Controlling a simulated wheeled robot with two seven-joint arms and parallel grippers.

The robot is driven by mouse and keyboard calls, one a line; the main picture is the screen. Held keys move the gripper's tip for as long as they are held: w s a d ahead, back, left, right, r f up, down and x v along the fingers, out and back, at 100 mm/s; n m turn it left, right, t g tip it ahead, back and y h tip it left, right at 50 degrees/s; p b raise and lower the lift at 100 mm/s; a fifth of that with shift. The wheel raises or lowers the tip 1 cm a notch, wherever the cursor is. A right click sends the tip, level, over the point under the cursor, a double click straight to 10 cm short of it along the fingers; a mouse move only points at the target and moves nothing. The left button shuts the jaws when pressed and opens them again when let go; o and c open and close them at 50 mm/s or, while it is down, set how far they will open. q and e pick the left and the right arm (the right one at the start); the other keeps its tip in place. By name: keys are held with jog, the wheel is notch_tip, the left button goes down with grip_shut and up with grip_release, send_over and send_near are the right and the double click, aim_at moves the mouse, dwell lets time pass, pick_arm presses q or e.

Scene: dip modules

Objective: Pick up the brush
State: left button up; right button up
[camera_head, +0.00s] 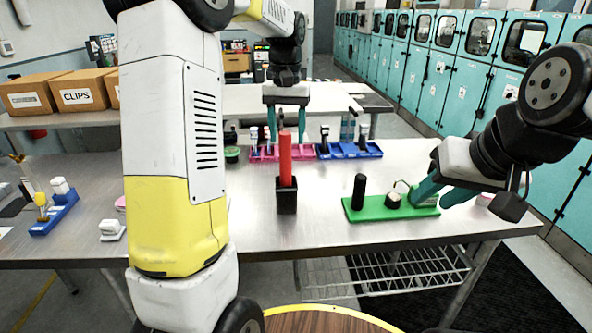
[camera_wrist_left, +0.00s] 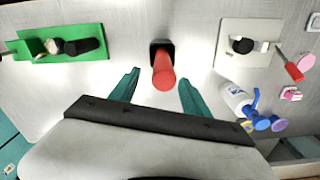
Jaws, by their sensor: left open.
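A red rod (camera_head: 285,160) stands upright in a black square holder (camera_head: 287,196) in the middle of the metal table. It looks like the brush's handle; any bristles are hidden. In the left wrist view the red rod (camera_wrist_left: 163,72) shows between the open left fingers (camera_wrist_left: 158,80), with nothing gripped. My right gripper (camera_head: 430,204) is low at the right end of a green module (camera_head: 385,212); whether it holds part of it I cannot tell.
The green module carries a black upright cylinder (camera_head: 359,190). Pink (camera_head: 262,153) and blue (camera_head: 350,151) racks stand behind the red rod. A blue module (camera_head: 54,214) is at the left. Table around the black holder is clear.

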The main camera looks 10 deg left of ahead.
aim_at(286, 157)
pick_arm(q)
jog(key=f, duration=0.7)
jog(key=shift+s+a, duration=0.15)
jog(key=shift+s, duration=0.25)
grip_shut()
